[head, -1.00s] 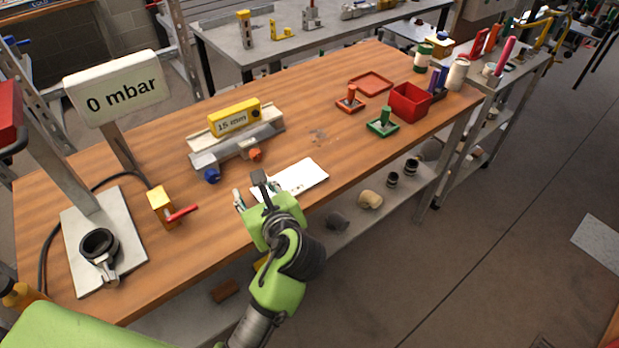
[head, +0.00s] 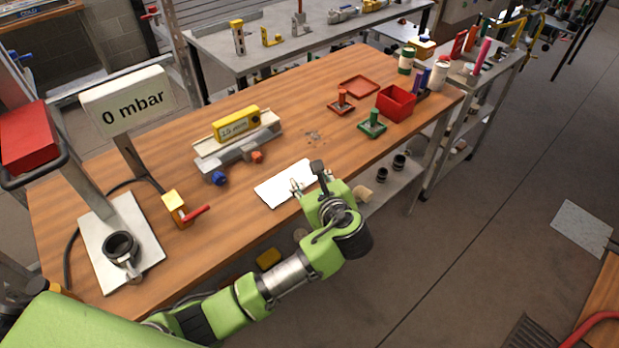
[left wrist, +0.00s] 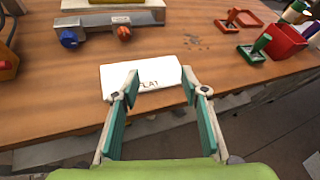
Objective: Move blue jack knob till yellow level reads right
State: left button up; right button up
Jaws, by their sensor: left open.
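The blue jack knob (head: 219,178) sits at the left front of a grey jack bed (head: 240,150) on the wooden bench. It also shows in the left wrist view (left wrist: 69,39), at the upper left. An orange knob (head: 257,156) is to its right. The yellow level (head: 237,124) lies on a pale bar on top of the bed; its window carries a reading ending in "mm", too small to read surely. My left gripper (head: 309,183) is open and empty, over the front edge of the bench, right of and apart from the blue knob. My right gripper is not in view.
A white card (head: 281,187) marked "FLAT" in the wrist view lies beneath my left gripper. A yellow valve with red handle (head: 190,213) and a "0 mbar" display (head: 130,104) stand left. Red and green stamps (head: 372,124) and a red box (head: 396,102) stand right.

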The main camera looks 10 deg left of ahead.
pick_arm(q)
jog(key=s+a+f, duration=0.1)
jog(key=a, duration=0.1)
jog(key=s+a+y+b, duration=0.1)
jog(key=s+a, duration=0.1)
jog(key=a, duration=0.1)
jog(key=s+a+f+n+g+y, duration=0.1)
jog(key=a, duration=0.2)
jog(key=shift+s+a+f+b, duration=0.15)
jog(key=shift+a+f+b, duration=0.1)
jog(key=shift+f+b, duration=0.05)
jog(key=n+g+y, duration=0.1)
jog(key=y, duration=0.1)
send_near(221, 181)
jog(key=x, duration=0.7)
jog(key=shift+a, duration=0.15)
jog(key=shift+x, duration=0.9)
jog(key=shift+f, duration=0.1)
jog(key=c, duration=1.1)
jog(key=shift+p, duration=0.35)
